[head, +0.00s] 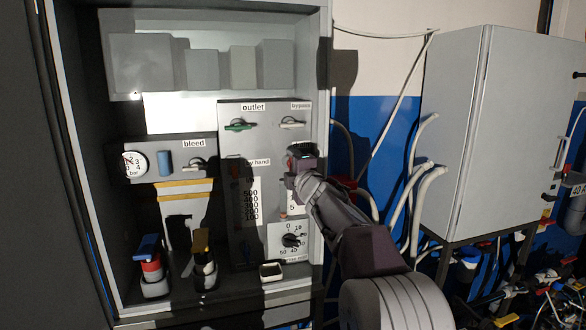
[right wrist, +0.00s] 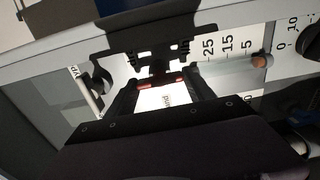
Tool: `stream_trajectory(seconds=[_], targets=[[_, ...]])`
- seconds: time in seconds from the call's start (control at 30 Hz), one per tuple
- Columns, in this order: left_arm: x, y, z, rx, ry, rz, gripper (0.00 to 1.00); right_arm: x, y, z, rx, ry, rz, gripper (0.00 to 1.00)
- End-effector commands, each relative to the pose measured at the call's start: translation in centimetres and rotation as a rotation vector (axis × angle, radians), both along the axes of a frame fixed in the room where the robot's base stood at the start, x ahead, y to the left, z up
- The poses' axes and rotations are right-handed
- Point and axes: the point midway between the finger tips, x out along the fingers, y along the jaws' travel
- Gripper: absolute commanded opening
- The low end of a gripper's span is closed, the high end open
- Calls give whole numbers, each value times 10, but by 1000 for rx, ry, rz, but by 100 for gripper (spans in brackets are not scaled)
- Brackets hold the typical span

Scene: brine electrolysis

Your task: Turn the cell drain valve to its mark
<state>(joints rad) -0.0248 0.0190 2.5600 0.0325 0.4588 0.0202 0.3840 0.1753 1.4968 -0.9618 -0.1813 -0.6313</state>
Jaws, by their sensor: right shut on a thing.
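My right gripper (head: 301,158) reaches the right side of the grey panel (head: 268,135) in the cabinet, below the "bypass" label. No drain label or mark is readable. A green outlet handle (head: 240,125) and a pale bypass handle (head: 292,123) both lie roughly level above. My left gripper is not in view.
A dial (head: 291,240) and a numbered scale (head: 251,203) sit lower on the panel. At left are a gauge (head: 134,164) and a bleed handle (head: 194,165). Blue-topped (head: 150,262) and yellow-topped (head: 203,262) items stand on the shelf. Pale hoses (head: 415,195) hang at right.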

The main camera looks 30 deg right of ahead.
Motion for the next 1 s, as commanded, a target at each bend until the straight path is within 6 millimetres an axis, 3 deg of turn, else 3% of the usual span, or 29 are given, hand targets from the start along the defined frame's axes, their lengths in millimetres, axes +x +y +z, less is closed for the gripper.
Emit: stream_trajectory(seconds=[0.17,0.2,0.27,0.67,1.0], targets=[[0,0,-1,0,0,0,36,1,0,-7,0,12,0,21],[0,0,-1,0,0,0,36,1,0,-7,0,13,0,67],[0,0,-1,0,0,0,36,1,0,-7,0,12,0,84],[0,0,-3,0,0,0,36,-8,2,-3,0,4,0,84],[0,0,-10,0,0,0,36,-73,19,-2,-2,5,-1,84]])
